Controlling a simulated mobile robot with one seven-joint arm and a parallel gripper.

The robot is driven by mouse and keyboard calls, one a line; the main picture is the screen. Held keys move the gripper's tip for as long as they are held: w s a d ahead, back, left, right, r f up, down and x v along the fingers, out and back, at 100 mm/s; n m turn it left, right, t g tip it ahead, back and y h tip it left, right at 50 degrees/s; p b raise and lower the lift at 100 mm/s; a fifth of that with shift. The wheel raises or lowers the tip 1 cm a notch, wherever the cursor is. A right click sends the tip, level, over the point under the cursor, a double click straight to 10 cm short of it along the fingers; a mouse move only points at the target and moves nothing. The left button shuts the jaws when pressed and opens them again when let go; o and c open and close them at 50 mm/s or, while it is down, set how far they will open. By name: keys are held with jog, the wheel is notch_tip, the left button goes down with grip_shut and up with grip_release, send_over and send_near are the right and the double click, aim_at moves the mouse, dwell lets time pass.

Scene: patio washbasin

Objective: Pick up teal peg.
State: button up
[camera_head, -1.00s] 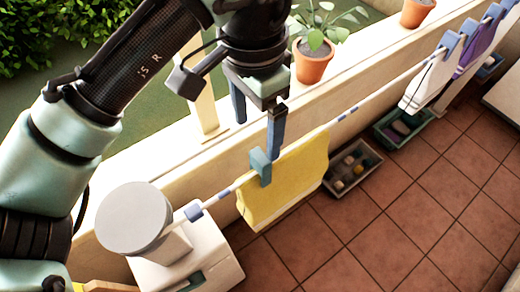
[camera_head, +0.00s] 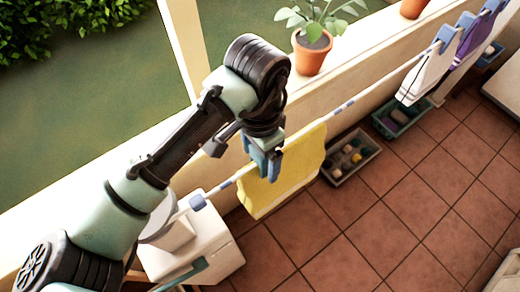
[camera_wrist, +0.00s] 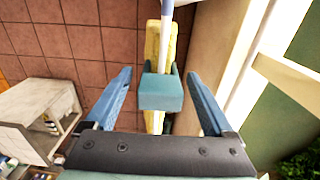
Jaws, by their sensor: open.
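The teal peg (camera_wrist: 161,92) sits on the washing line over the yellow cloth (camera_wrist: 152,48). In the wrist view it stands between the two blue fingers of my gripper (camera_wrist: 160,73), with a gap on each side. My gripper is open and holds nothing. In the head view my gripper (camera_head: 262,158) is down at the line, at the top of the yellow cloth (camera_head: 292,180). There its fingers and wrist largely cover the peg.
The white line (camera_head: 345,105) runs up to the right, to a white cloth (camera_head: 430,75) and a purple cloth. A low wall lies behind it, with a potted plant (camera_head: 312,52) on top. A grey tray (camera_head: 350,158) and a green tray (camera_head: 402,118) stand on the tiled floor.

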jog(key=shift+f, duration=0.2)
grip_shut()
dwell(0.3)
jog(key=shift+r, duration=0.15)
